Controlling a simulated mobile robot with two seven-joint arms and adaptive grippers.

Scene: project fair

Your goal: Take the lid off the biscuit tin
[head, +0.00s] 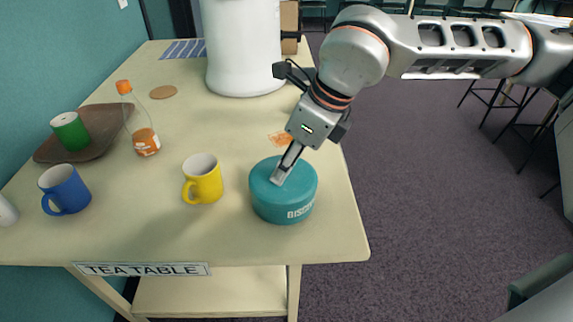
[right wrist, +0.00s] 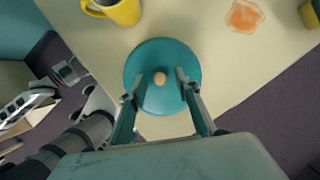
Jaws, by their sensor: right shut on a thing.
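The round teal biscuit tin (head: 285,208) stands upright near the front right of the table, with white lettering on its side. Its teal lid (head: 262,174) is on top, and no gap under it can be made out. In the right wrist view the lid (right wrist: 160,104) shows from above with a small tan knob (right wrist: 160,78) in the middle. My right gripper (head: 283,172) reaches down onto the lid from above and is shut on it. Its fingers stand on either side of the knob; the exact contact is hard to see. My left gripper is not in view.
A yellow mug (head: 204,182) stands close left of the tin. Further left are a blue mug (head: 66,190), an orange-capped bottle (head: 144,138) and a green can (head: 70,131) on a brown tray (head: 103,123). A large white cylinder (head: 243,50) stands behind. The table's right edge is near the tin.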

